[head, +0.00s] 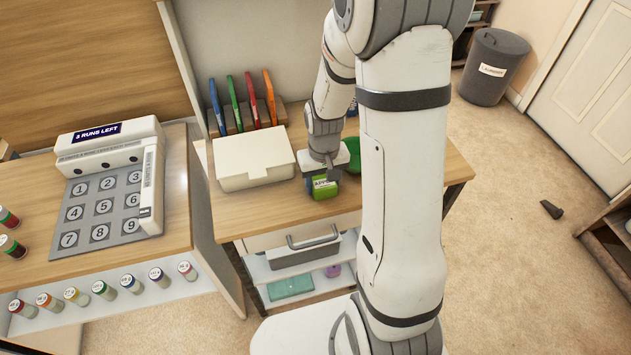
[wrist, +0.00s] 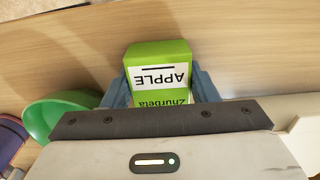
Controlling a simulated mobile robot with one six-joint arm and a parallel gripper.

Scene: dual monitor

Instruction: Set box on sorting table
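A small green box with a white "APPLE" label (head: 324,188) is at the front part of the wooden table (head: 222,205), right of a white lidded case. In the wrist view the green box (wrist: 158,62) stands between my two blue-grey fingers. My gripper (head: 322,178) comes down over the box from above, and its fingers (wrist: 160,88) appear to press on both sides of it. The lower part of the box is hidden by the gripper body in the wrist view. I cannot tell whether the box touches the tabletop.
A white case (head: 254,165) and a green bowl (head: 349,157) flank the box. Coloured folders (head: 243,103) stand behind. Left is another table with a numbered device (head: 110,190) and several vials (head: 103,288). A grey bin (head: 493,68) stands on open floor at right.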

